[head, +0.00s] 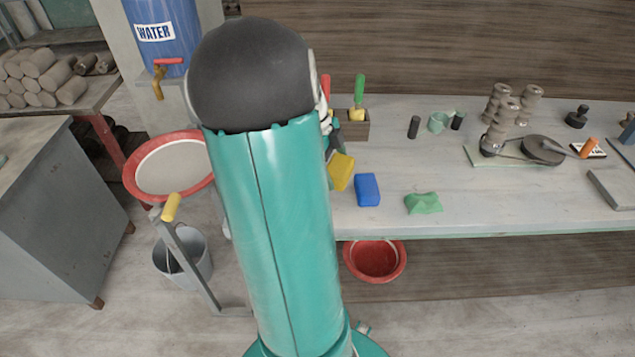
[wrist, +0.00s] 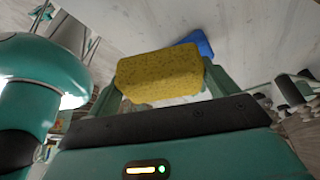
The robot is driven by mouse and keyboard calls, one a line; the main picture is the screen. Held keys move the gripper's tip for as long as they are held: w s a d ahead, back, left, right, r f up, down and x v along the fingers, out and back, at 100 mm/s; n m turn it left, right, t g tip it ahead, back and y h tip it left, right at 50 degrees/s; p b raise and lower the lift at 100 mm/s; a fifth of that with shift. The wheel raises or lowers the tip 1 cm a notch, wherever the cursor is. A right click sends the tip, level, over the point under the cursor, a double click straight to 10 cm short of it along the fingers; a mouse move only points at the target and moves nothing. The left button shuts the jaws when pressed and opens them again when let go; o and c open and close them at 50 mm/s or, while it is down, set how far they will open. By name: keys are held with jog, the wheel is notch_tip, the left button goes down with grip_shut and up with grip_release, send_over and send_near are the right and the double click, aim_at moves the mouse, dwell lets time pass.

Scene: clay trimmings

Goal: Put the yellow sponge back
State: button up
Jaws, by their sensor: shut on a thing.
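The yellow sponge (head: 341,172) is at the left end of the workbench in the head view, just left of a blue sponge (head: 367,190). In the wrist view the yellow sponge (wrist: 160,76) sits between the two green fingers of my gripper (wrist: 163,88), which is shut on it. The blue sponge (wrist: 197,42) shows just behind it. In the head view my gripper (head: 335,148) is mostly hidden behind my arm. I cannot tell whether the yellow sponge touches the bench.
A wooden box (head: 352,128) with red- and green-handled tools stands behind. Clay rolls and a wheel (head: 543,150) are further right. A red basin (head: 375,262) is below the bench.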

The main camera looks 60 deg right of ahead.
jog(key=w+f, duration=0.2)
jog(key=f, duration=0.1)
jog(key=w+f, duration=0.2)
jog(key=shift+d, duration=0.2)
jog(key=shift+w+f, duration=0.2)
jog(key=shift+f, duration=1.6)
jog(key=shift+f, duration=0.1)
jog(key=o, duration=0.7)
jog(key=v, duration=1.2)
